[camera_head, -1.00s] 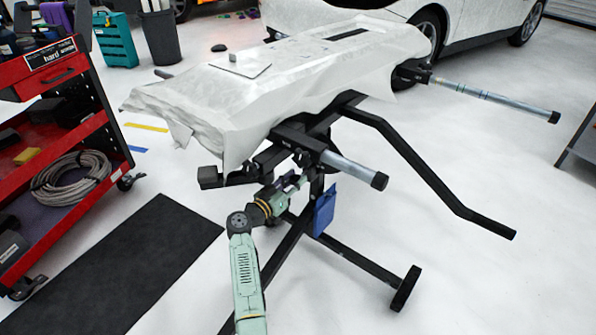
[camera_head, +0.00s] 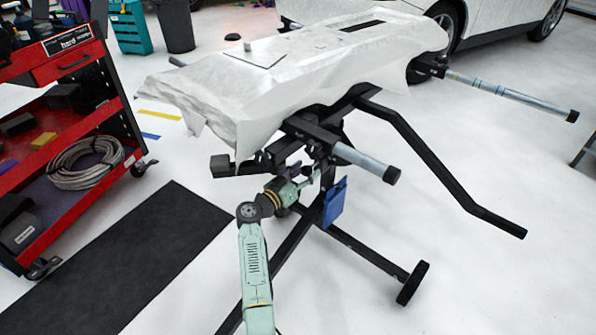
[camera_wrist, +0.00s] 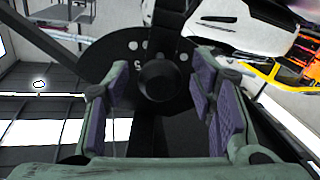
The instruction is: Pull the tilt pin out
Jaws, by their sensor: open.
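The tilt pin shows in the wrist view as a round black knob (camera_wrist: 156,80) in front of a dark plate with holes (camera_wrist: 118,62). My gripper (camera_wrist: 160,112) is open, with its purple-padded fingers on the left and right of the knob. I cannot tell whether either pad touches it. In the head view my gripper (camera_head: 306,176) is under the stand's top, by the black tilt bracket (camera_head: 310,132). The pin is too small to make out there. The stand carries a bumper-like panel under a white sheet (camera_head: 250,100).
A grey roller tube (camera_head: 362,162) sticks out just right of my gripper. A bent black bar (camera_head: 430,165) and a wheeled leg (camera_head: 370,258) extend right. A red cart (camera_head: 85,125) stands left, beside a black mat (camera_head: 130,260).

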